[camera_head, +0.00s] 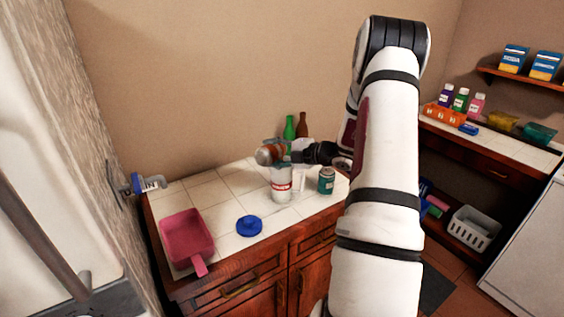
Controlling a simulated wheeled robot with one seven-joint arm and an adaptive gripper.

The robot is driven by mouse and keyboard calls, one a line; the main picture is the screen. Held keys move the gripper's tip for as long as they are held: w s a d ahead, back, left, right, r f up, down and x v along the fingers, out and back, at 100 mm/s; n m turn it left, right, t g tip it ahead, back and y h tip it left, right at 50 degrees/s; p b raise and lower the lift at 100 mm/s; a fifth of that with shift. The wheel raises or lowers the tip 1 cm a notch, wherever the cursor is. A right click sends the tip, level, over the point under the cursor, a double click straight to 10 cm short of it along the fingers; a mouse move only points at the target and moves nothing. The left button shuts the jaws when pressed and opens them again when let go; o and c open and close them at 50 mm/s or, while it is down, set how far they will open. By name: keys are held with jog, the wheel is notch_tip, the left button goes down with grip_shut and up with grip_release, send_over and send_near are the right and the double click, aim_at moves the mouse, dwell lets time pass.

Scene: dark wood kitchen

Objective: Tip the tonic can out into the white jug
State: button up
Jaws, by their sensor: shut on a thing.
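My gripper (284,152) is shut on an orange-brown can with a silver end (265,155). The can lies about on its side, with its silver end to the left, above the counter. Its label is not readable, so I cannot tell if it is the tonic can. Below it stands a white container with a red label (282,188). Another white thing (300,180) stands just behind it to the right, partly hidden. I cannot tell which of the two is the white jug. A teal can (326,180) stands upright to the right.
A green bottle (289,128) and a brown bottle (302,126) stand at the back. A blue round thing (249,226) and a pink pan (187,238) lie on the white tiled counter (230,197). My arm hides the counter's right end.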

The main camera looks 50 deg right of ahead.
jog(key=shift+d+r+m+p, duration=0.15)
jog(key=shift+r+m+p, duration=0.15)
jog(key=shift+m, duration=0.2)
dwell(0.5)
jog(key=shift+w+d+f+m+y, duration=0.1)
jog(key=shift+d+f+m+y, duration=0.1)
jog(key=shift+f+m+y, duration=0.3)
dwell(0.3)
jog(key=shift+d+r+m, duration=0.1)
jog(key=shift+r+m, duration=0.1)
jog(key=shift+m, duration=0.2)
jog(key=shift+w+d+r+m+y, duration=0.1)
jog(key=shift+d+r+m+y, duration=0.2)
jog(key=shift+m, duration=0.35)
jog(key=shift+w+d+r+m+y, duration=0.15)
jog(key=shift+d+m+y, duration=0.2)
jog(key=shift+m, duration=0.3)
jog(key=shift+s+d+r+m, duration=0.1)
jog(key=shift+m, duration=0.2)
dwell(0.9)
